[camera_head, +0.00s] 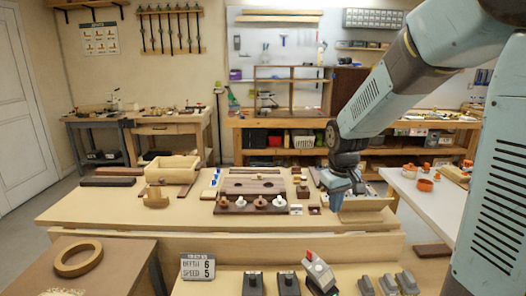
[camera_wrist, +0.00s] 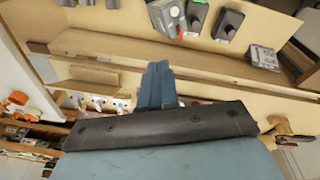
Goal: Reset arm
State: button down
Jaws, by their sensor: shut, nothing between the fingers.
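My arm comes in from the right in the head view and bends down over the right part of the wooden bench (camera_head: 110,205). My gripper (camera_head: 337,203) points down there, close to a tan wooden piece (camera_head: 365,204); I cannot tell whether they touch. In the wrist view my gripper (camera_wrist: 158,68) shows its two blue-grey fingers together, with nothing between them. A dark bar of my own wrist hides part of what lies behind the fingers.
A dark board (camera_head: 235,187) with round knobs stands mid-bench, left of my gripper. A light wooden box (camera_head: 172,170) is further left. Several grey-black blocks (camera_head: 290,283) and a sign (camera_head: 197,267) stand on the front ledge. A white table (camera_head: 430,200) is at right.

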jog(key=s+d+r+m+t, duration=0.1)
jog(key=s+r+m+t, duration=0.1)
jog(key=s+r, duration=0.4)
jog(key=s+d+r+m+t, duration=0.1)
jog(key=s+r, duration=0.6)
jog(key=s, duration=0.7)
jog(key=shift+s+d+m+t, duration=0.2)
jog(key=shift+d+m+t, duration=0.2)
jog(key=shift+d+m, duration=0.2)
jog(key=shift+w, duration=0.1)
jog(key=n+g, duration=0.6)
send_over(309, 254)
jog(key=w+d, duration=0.2)
jog(key=d, duration=0.1)
notch_tip(309, 254, down, 25)
jog(key=shift+a+f, duration=0.1)
jog(key=shift+f, duration=4.2)
